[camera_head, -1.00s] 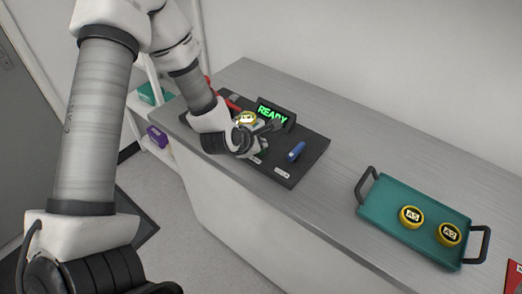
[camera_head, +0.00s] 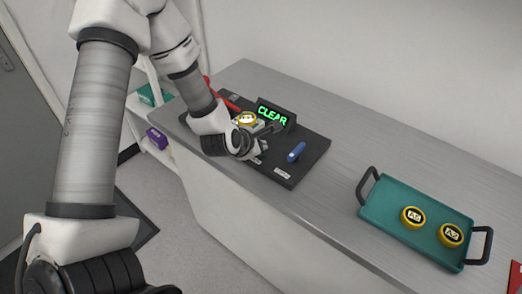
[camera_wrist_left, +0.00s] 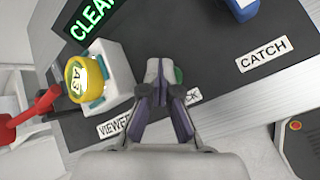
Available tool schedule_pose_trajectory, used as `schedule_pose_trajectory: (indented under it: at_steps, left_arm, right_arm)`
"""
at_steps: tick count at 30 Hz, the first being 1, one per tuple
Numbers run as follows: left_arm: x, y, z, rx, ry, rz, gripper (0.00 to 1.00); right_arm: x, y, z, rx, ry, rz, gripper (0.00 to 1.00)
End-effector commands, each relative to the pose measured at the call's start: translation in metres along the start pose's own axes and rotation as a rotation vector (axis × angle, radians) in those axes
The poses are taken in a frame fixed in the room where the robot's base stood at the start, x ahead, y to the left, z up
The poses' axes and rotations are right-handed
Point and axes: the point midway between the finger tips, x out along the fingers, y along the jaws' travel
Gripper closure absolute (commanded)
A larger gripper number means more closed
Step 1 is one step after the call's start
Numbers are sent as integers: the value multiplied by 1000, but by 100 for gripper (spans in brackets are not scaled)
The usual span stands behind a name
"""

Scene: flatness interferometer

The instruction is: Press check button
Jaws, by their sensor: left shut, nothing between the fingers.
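My left gripper (camera_head: 262,148) is shut and empty, low over the front of the dark instrument board (camera_head: 318,150). In the left wrist view its closed fingertips (camera_wrist_left: 158,70) are over a green button (camera_wrist_left: 178,75), mostly hidden behind them. I cannot tell whether they touch it. A partly covered label ending in "CK" (camera_wrist_left: 193,96) is beside the button. The display (camera_head: 276,114) reads "CLEAR" in green. A yellow round piece marked A3 (camera_wrist_left: 76,82) sits at the white viewer block (camera_wrist_left: 112,70). My right gripper is not in view.
A blue catch handle (camera_head: 296,152) stands on the board's right part. A red lever (camera_wrist_left: 32,108) is left of the viewer. A teal tray (camera_head: 378,202) with two yellow round pieces (camera_head: 413,217) (camera_head: 451,235) is at the right. The bench between board and tray is clear.

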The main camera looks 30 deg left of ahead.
Motion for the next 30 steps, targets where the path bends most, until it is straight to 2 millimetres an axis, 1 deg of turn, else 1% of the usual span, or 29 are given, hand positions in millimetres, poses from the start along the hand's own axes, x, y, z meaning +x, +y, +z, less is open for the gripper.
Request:
schedule_pose_trajectory:
  at_steps: [10, 18, 30]
  left_arm:
    - [0, 0, 0, 0, 1, -1, 100]
    - [-10, 7, 7, -1, 1, -1, 100]
    - [-13, 9, 9, 0, 0, -1, 100]
  right_arm:
    - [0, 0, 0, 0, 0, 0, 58]
    - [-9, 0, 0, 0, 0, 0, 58]
    - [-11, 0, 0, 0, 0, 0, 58]
